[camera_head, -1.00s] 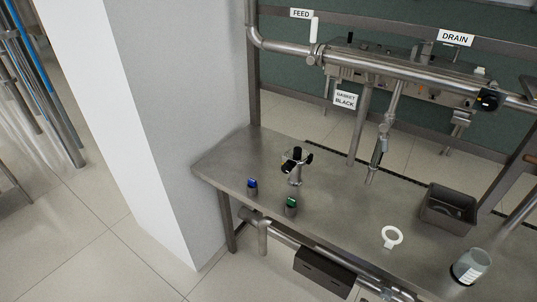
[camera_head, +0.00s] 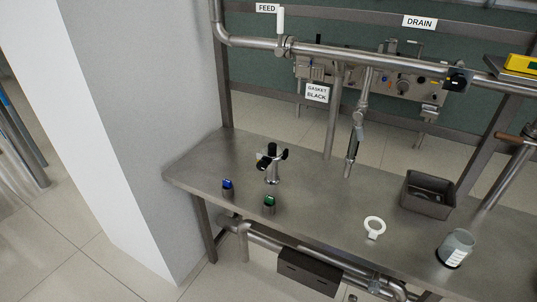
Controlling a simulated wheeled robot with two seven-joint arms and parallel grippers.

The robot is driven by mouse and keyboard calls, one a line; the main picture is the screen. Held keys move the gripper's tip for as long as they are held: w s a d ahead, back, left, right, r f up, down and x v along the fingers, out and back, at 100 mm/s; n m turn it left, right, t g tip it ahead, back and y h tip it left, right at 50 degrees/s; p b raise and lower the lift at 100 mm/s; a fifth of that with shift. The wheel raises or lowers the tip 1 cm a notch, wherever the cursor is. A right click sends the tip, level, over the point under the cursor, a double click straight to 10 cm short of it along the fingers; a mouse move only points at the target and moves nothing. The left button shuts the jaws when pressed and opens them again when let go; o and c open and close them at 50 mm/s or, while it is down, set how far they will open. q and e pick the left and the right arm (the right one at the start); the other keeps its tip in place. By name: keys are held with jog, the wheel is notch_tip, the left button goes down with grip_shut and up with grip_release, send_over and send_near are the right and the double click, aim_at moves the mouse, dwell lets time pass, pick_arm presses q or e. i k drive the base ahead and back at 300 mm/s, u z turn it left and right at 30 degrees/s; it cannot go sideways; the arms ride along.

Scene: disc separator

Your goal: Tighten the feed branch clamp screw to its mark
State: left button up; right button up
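The FEED label (camera_head: 267,8) hangs at the upper left of the pipe frame. Beside it a white lever handle (camera_head: 281,20) stands upright on a pipe fitting (camera_head: 283,46). A short metal stub with black knobs (camera_head: 271,165) rises from the steel bench. I cannot tell which part is the feed branch clamp screw, and no mark is readable at this size. Neither of my grippers is in view.
On the steel bench (camera_head: 310,200) are a blue-topped piece (camera_head: 228,187), a green-topped piece (camera_head: 269,203), a white ring (camera_head: 374,224), a grey bin (camera_head: 407,197) and a jar (camera_head: 456,245). A pale wall (camera_head: 160,120) stands left. The bench's middle is mostly clear.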

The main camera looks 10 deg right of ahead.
aim_at(262, 166)
jog(key=u, duration=1.25)
jog(key=i, duration=2.05)
jog(key=z, duration=3.5)
